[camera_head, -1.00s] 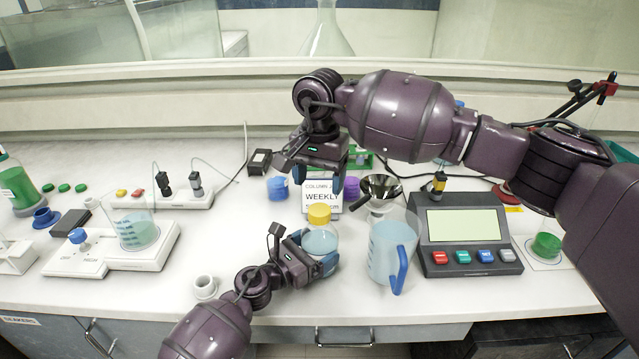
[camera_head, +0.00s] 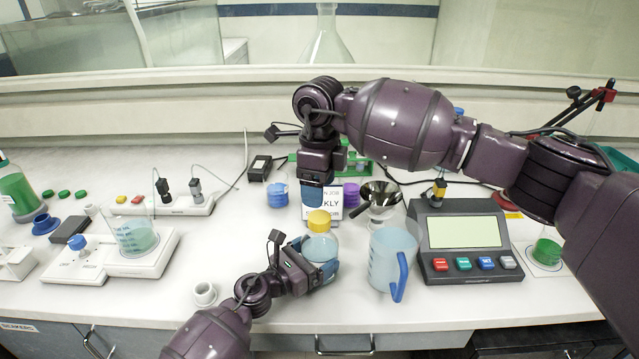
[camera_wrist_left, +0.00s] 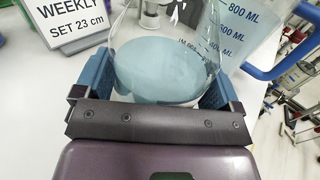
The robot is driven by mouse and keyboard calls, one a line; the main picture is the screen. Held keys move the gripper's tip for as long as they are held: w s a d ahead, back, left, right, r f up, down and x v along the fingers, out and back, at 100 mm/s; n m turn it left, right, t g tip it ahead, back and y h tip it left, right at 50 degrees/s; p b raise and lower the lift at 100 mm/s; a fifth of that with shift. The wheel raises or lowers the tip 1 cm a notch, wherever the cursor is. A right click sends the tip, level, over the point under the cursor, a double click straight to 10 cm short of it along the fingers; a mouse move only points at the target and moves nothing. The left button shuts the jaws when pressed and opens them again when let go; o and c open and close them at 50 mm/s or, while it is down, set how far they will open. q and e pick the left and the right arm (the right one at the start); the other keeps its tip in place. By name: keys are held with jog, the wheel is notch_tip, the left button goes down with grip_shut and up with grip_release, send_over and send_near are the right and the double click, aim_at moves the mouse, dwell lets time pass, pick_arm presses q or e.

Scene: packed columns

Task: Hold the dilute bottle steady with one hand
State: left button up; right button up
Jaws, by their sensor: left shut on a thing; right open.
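The dilute bottle (camera_head: 320,246) is a clear round bottle with a yellow cap (camera_head: 319,221) and pale blue liquid. It stands upright on the bench in the head view. My left gripper (camera_head: 322,268) is shut on its body from the front left. In the left wrist view the bottle (camera_wrist_left: 165,70) sits between the two blue fingers of this gripper (camera_wrist_left: 160,90). My right gripper (camera_head: 317,203) is open and points down just above and behind the yellow cap.
A blue-handled measuring jug (camera_head: 388,262) stands close to the bottle's right, with a funnel (camera_head: 379,195) behind it. A white sign (camera_head: 333,200) stands behind my right gripper. A balance (camera_head: 465,240) is farther right. A small white cup (camera_head: 205,294) is left of my left gripper.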

aim_at(319, 217)
jog(key=m, duration=0.8)
jog(key=shift+m, duration=0.3)
jog(key=m, duration=1.2)
jog(key=shift+m, duration=0.4)
jog(key=m, duration=1.1)
jog(key=shift+f, duration=3.95)
